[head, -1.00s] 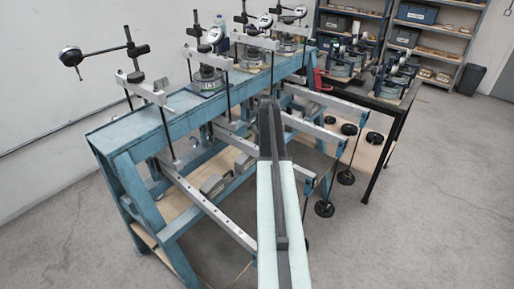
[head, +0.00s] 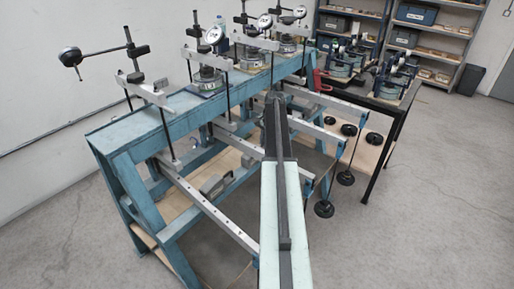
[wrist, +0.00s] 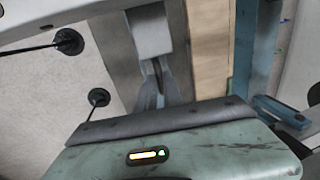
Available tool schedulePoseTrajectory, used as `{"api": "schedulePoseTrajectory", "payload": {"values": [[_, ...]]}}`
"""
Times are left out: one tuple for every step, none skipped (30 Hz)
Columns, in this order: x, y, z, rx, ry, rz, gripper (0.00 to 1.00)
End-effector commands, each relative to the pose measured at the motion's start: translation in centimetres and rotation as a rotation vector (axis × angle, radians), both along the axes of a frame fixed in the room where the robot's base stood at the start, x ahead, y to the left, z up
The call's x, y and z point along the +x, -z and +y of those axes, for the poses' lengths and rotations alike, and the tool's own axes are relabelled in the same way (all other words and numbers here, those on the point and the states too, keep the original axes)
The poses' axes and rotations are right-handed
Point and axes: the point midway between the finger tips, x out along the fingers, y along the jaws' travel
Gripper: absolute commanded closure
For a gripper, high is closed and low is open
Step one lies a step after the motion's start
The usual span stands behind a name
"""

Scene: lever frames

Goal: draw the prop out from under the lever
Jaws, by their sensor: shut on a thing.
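The teal frame (head: 140,185) carries several long grey levers (head: 205,205), running toward the lower right in the head view. In that view my arm covers my gripper and whatever it holds. In the wrist view my gripper (wrist: 156,72) has its two grey fingers close together, shut on the lower end of a pale grey block (wrist: 149,32), which I take to be the prop. A grey lever bar (wrist: 60,32) crosses the top of that view beside the block. I cannot tell whether block and lever touch.
Black hanging weights (head: 324,208) are at the lever ends, also in the wrist view (wrist: 68,41). Dial gauges (head: 208,50) stand on the frame. A grey block (head: 213,186) lies low inside it.

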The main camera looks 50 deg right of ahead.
Motion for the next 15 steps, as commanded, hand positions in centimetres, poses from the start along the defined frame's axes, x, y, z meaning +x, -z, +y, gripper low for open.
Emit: {"api": "schedulePoseTrajectory", "payload": {"values": [[0.2, 0.0, -2.1, -0.004, 0.005, 0.004, 1.0], [0.2, 0.0, -2.9, -0.004, 0.005, 0.004, 1.0], [0.3, 0.0, -3.9, -0.004, 0.005, 0.004, 1.0], [0.4, 0.0, -4.5, -0.004, 0.005, 0.004, 1.0], [0.4, 0.0, -5.0, -0.004, 0.004, 0.004, 1.0], [0.4, 0.0, -5.6, -0.004, 0.004, 0.004, 1.0], [0.3, 0.0, -5.8, -0.004, 0.003, 0.004, 1.0], [0.3, 0.0, -6.0, -0.004, 0.003, 0.004, 1.0], [0.3, 0.0, -6.1, -0.004, 0.003, 0.003, 1.0], [0.2, 0.0, -6.1, -0.005, 0.003, 0.003, 1.0], [0.2, 0.0, -6.1, -0.006, 0.003, 0.002, 1.0], [0.2, 0.0, -6.1, -0.007, 0.003, 0.002, 1.0], [0.2, 0.0, -6.1, -0.007, 0.003, 0.001, 1.0], [0.2, 0.0, -6.1, -0.008, 0.004, 0.001, 1.0], [0.2, 0.0, -6.1, -0.007, 0.005, 0.001, 1.0]]}}
